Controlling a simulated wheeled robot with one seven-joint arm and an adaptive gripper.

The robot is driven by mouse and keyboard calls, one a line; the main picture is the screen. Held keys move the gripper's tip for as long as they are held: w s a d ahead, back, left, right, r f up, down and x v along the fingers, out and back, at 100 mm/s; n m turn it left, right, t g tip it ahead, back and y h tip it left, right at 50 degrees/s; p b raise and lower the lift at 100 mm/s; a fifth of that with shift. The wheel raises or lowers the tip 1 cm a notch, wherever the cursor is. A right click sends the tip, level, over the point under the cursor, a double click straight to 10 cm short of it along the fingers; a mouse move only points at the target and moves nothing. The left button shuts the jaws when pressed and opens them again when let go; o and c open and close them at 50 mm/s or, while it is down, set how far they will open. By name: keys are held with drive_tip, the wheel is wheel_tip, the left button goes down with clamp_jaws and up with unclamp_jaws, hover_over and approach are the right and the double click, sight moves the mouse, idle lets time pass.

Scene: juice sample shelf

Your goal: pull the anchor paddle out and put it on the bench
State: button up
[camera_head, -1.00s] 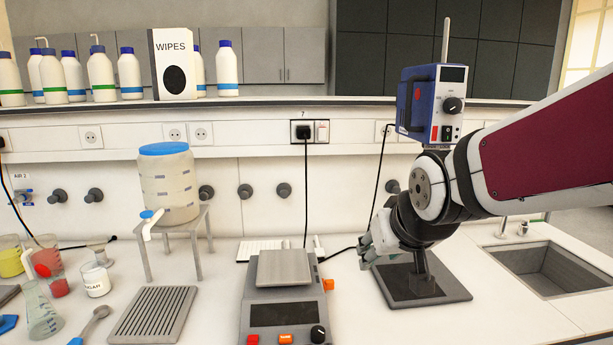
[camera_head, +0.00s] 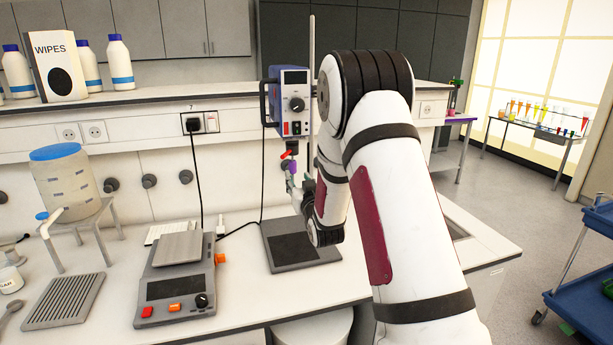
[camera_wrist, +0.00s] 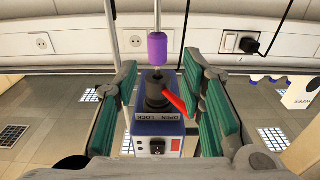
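The blue and grey stirrer motor (camera_head: 291,98) hangs on an upright rod over a dark base plate (camera_head: 305,252). Under it are a black chuck (camera_wrist: 158,92) with a red lever (camera_wrist: 172,98) and a purple collar (camera_wrist: 157,46) on a thin metal shaft (camera_wrist: 157,12), which I take for the anchor paddle's. The wrist view is upside down, with "OPEN LOCK" lettering by the chuck. My gripper (camera_head: 297,188) is just below the chuck in the head view. In the wrist view my gripper (camera_wrist: 158,75) has green pads wide apart on either side of the collar and chuck, not visibly touching. The paddle's lower end is hidden.
A balance (camera_head: 175,283) stands on the bench left of the base plate, with a ribbed tray (camera_head: 62,303) farther left. Bare bench (camera_head: 262,300) lies between balance and base plate. A power cable (camera_head: 243,228) runs behind. A blue cart (camera_head: 587,270) stands at right.

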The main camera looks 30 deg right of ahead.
sight(294, 168)
drive_tip(key=shift+b+x, duration=2.5)
drive_tip(key=shift+x, duration=2)
drive_tip(key=shift+d, duration=0.15)
drive_tip(key=shift+r, duration=0.1)
drive_tip(key=shift+c, duration=0.3)
clamp_jaws()
